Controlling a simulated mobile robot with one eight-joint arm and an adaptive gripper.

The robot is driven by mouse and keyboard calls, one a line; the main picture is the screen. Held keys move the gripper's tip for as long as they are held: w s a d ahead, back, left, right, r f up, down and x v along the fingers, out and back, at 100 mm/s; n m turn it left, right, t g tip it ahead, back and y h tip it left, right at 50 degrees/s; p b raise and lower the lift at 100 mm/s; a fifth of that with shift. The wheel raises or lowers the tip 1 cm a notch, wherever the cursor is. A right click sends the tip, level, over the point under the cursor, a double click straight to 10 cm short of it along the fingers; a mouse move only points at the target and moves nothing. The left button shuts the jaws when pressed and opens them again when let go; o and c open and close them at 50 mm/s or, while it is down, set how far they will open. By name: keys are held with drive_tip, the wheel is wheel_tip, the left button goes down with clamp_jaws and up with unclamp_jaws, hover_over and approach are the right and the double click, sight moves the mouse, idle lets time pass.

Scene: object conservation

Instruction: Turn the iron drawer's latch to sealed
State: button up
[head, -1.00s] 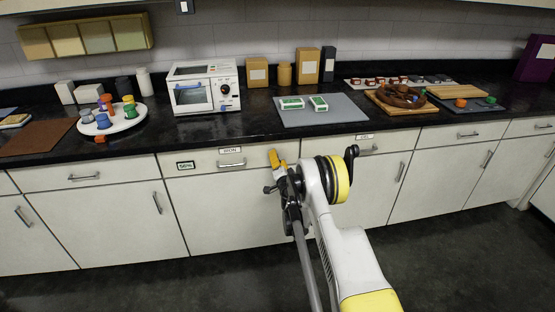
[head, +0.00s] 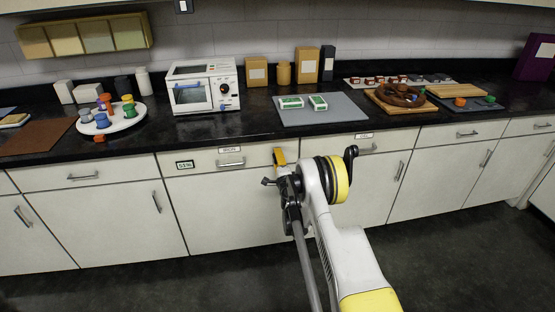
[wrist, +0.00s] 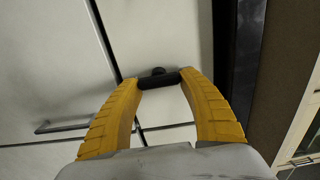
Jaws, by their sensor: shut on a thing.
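The iron drawer (head: 205,165) is a white drawer front below the counter, with a small label reading IRON (head: 229,149) and a bar handle (head: 230,162). Its latch (wrist: 158,80) shows in the wrist view as a short dark bar between the yellow fingertips of my gripper (wrist: 160,77). My gripper is shut on this latch, one finger at each end. In the head view my gripper (head: 279,157) is at the drawer's right end, and the latch is hidden there by the fingers and wrist.
A small percent display (head: 185,165) sits on the drawer's left part. Above are the black counter edge (head: 150,150), a white oven (head: 203,88) and a grey mat (head: 320,115). White cabinet doors (head: 225,210) are below. The floor in front is clear.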

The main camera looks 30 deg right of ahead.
idle(0.4)
drive_tip(key=o, duration=1.2)
drive_tip(key=v, duration=0.7)
drive_tip(key=shift+s+a, duration=0.1)
drive_tip(key=shift+s, duration=0.15)
